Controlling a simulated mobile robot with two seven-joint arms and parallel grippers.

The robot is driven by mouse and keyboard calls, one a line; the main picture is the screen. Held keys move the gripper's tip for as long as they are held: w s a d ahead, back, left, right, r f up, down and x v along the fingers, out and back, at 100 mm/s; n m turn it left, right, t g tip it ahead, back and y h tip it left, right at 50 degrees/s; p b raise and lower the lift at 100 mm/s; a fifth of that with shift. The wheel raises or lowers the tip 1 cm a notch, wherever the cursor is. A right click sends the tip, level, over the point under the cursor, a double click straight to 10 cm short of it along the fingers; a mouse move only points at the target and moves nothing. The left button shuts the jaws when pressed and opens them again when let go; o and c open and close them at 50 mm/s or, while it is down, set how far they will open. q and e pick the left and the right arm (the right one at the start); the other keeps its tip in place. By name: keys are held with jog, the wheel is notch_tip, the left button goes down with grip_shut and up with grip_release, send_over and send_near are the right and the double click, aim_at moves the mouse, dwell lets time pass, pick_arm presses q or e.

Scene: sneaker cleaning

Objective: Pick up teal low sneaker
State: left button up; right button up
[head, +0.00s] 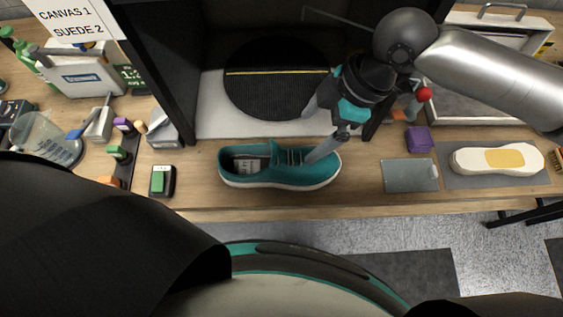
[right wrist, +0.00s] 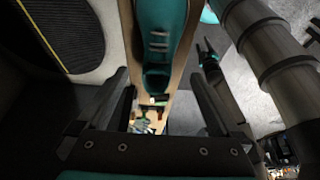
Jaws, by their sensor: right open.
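The teal low sneaker (head: 262,174) stands upright on the wooden table near its front edge, toe to the right, with a white sole and a pale insole. My right gripper (head: 310,137) is open over its toe half. One finger is in front of the laces and toe in the picture, the other farther back; I cannot tell whether either touches the shoe. In the right wrist view the sneaker (right wrist: 160,38) shows beyond the gap between the open fingers (right wrist: 160,76), and nothing is held.
A round black mat (head: 275,95) lies in the dark booth behind the shoe. A green-and-black block (head: 162,181) stands to its left. A grey plate (head: 409,176), a purple block (head: 419,140) and a pale sole-shaped piece (head: 470,160) lie to its right.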

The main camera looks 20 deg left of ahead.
aim_at(281, 159)
jog(key=x, duration=0.4)
jog(key=b+x, duration=0.1)
jog(key=x, duration=0.8)
jog(key=shift+s+a+f, duration=0.1)
jog(key=shift+a+f, duration=0.15)
jog(key=shift+a, duration=0.15)
jog(key=shift+c, duration=0.4)
jog(key=shift+r, duration=0.1)
jog(key=c, duration=1.3)
